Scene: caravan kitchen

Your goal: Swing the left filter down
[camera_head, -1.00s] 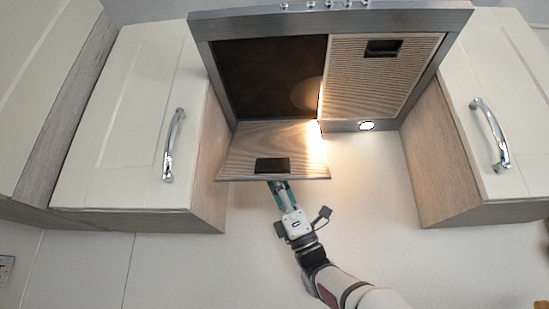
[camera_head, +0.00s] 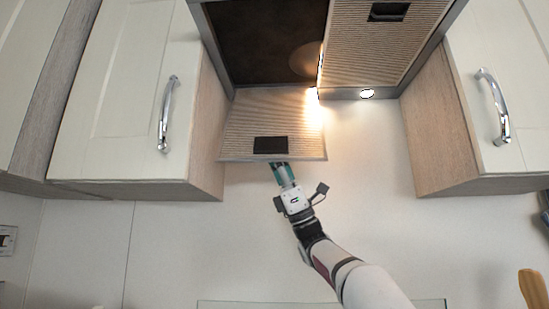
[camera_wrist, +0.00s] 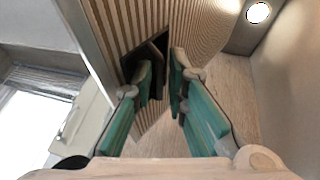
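The left filter (camera_head: 275,120), a ribbed wood-toned panel with a dark latch (camera_head: 270,145), hangs down at a slant from its far edge, leaving a dark opening above it. My gripper (camera_head: 280,167) is at the panel's lower edge, just right of the latch in the head view; its fingertips are partly hidden by the panel. In the wrist view, the teal fingers (camera_wrist: 162,75) stand apart close to the dark latch (camera_wrist: 157,62) and the ribbed panel (camera_wrist: 205,25). Firm contact cannot be told.
The right filter (camera_head: 375,50) is up in the hood beside a lit lamp (camera_head: 367,93). Cream cupboards stand left (camera_head: 125,90) and right (camera_head: 500,80), with protruding handles. The pale wall (camera_head: 400,240) below the hood is clear.

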